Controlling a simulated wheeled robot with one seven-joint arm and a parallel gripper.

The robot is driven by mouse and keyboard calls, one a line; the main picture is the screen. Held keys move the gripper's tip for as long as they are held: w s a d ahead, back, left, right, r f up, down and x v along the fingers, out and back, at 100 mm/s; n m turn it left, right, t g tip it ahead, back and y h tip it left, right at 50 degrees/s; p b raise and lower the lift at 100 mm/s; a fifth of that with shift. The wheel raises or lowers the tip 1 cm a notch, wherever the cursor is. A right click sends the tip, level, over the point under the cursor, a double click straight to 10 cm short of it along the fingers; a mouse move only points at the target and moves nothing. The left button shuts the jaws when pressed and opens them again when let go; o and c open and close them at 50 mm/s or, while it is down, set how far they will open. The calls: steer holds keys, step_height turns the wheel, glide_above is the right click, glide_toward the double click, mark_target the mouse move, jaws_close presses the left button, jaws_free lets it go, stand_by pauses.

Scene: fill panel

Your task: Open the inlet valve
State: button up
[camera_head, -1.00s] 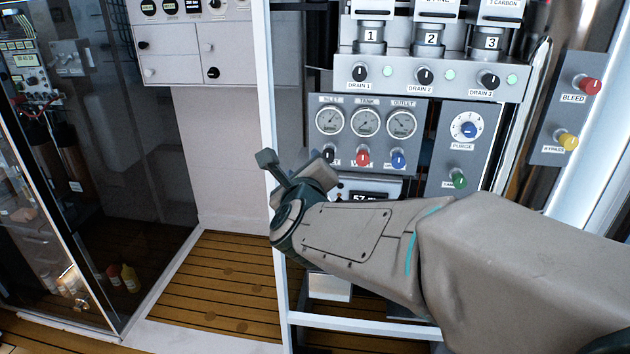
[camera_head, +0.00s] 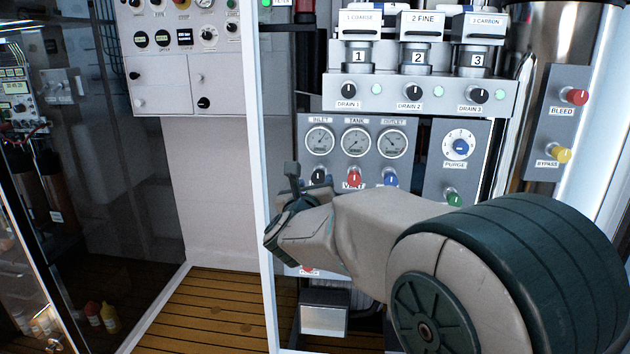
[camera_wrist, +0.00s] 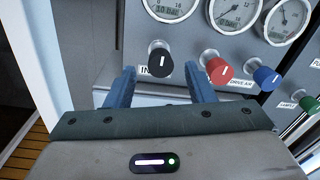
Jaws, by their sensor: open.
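The inlet valve is a black knob with a white mark (camera_head: 319,174) below the INLET gauge, on the grey gauge panel (camera_head: 435,130). In the wrist view the black knob (camera_wrist: 160,61) appears between and just beyond my two blue-lit fingers, with its white mark close to upright. My gripper (camera_wrist: 160,72) is open and empty, and the fingers look apart from the knob. In the head view my gripper (camera_head: 305,178) is at the lower left of the panel, partly hiding the area below the knob. The inlet label is partly covered.
A red knob (camera_wrist: 218,70) sits close right of my right finger, with a blue knob (camera_wrist: 266,78) beyond it. A green knob (camera_head: 453,197) is farther right. A white frame post (camera_head: 257,130) stands left of the panel. Gauges (camera_head: 355,142) sit above the knobs.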

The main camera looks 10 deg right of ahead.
mark_target(317, 178)
steer(key=shift+x, duration=1.75)
steer(key=c, duration=1)
steer(key=shift+o, duration=0.2)
steer(key=shift+n, duration=0.3)
